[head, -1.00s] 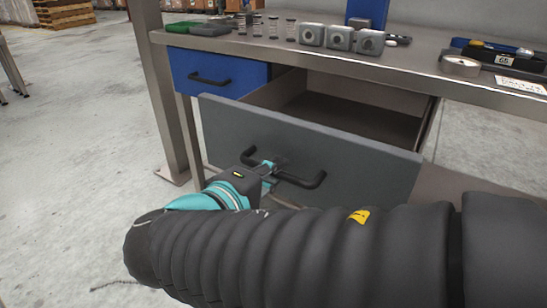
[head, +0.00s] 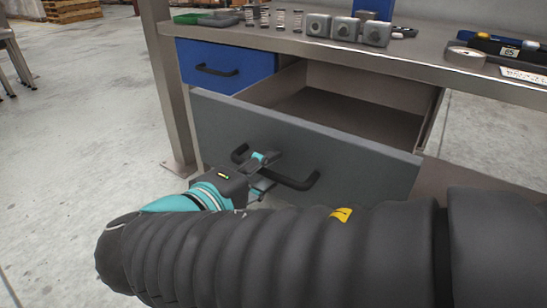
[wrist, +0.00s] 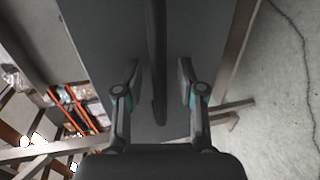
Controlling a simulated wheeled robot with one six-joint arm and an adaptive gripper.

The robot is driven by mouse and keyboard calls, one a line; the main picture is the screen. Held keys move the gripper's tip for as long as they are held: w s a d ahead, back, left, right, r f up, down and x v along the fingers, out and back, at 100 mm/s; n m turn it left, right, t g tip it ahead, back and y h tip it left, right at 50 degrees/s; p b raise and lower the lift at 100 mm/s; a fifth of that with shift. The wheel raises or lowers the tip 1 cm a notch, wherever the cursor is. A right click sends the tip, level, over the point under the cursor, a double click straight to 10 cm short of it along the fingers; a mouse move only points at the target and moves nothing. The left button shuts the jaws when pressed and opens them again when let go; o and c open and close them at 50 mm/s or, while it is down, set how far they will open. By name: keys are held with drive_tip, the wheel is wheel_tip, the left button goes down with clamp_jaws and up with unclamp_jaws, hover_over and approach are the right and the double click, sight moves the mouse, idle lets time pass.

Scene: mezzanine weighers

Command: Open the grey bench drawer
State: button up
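The grey bench drawer (head: 350,163) stands well out from under the bench top, its inside showing in the head view. Its black bar handle (head: 300,182) runs across the grey front. My gripper (head: 262,168) is at the handle, left of the handle's middle. In the wrist view the handle (wrist: 158,60) runs between the two fingers of my gripper (wrist: 160,85), with a visible gap on each side. The gripper is open around the handle and holds nothing. The visible part of the drawer's inside looks empty.
A blue drawer (head: 225,66) sits shut at the upper left. A bench leg (head: 172,100) stands at the left.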

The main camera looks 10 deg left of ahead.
drive_tip(key=v, duration=1.2)
drive_tip(key=shift+a, duration=0.1)
